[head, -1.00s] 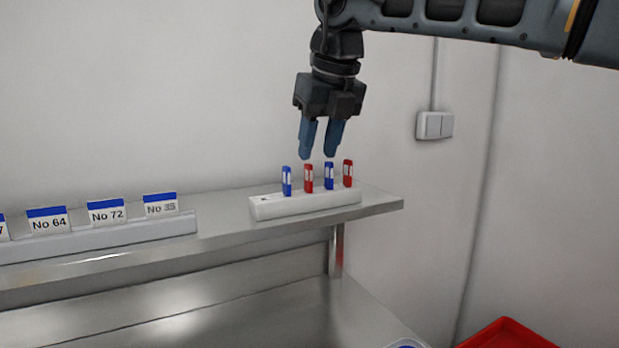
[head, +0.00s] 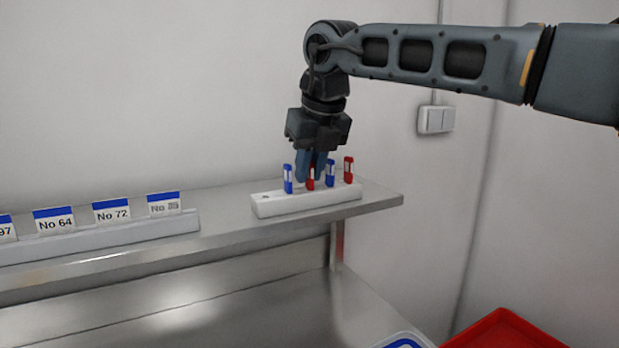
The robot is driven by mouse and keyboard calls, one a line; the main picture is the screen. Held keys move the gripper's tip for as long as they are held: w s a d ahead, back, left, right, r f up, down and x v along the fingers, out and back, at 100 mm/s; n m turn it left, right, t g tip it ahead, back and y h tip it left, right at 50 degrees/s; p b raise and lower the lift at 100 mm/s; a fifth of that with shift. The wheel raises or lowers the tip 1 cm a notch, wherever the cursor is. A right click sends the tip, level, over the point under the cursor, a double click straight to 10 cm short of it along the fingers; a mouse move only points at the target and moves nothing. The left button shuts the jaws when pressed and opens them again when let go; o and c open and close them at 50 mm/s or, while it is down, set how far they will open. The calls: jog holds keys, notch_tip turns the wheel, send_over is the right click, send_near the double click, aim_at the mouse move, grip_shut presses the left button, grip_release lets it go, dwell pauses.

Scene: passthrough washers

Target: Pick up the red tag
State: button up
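Two red tags stand in a white holder (head: 285,205) on the shelf. One red tag (head: 311,180) is second from the left, and the other red tag (head: 348,169) is at the right end. My gripper (head: 311,176) points down over the second tag from the left. Its blue fingers are close together and look shut on that tag, hiding its upper part. The tag's lower part still stands upright in the holder. A blue tag (head: 288,179) is just left of the fingers and another blue tag (head: 330,173) is just right.
The steel shelf (head: 225,220) carries a rail (head: 110,238) with several numbered cards at left. A wall switch (head: 435,119) is at right. A red bin (head: 505,330) is at lower right. The shelf's right end is clear.

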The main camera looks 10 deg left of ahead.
grip_shut()
jog(key=shift+r, duration=0.15)
jog(key=shift+r, duration=0.6)
notch_tip(320, 180, up, 3)
jog(key=shift+d+f+b, duration=0.1)
jog(key=shift+b, duration=0.5)
jog(key=s+d+r+b, duration=0.3)
jog(key=s+d+r, duration=0.3)
jog(key=s+d, duration=0.1)
jog(key=shift+s+d+r, duration=0.4)
jog(key=shift+d, duration=0.3)
jog(key=shift+a, duration=0.1)
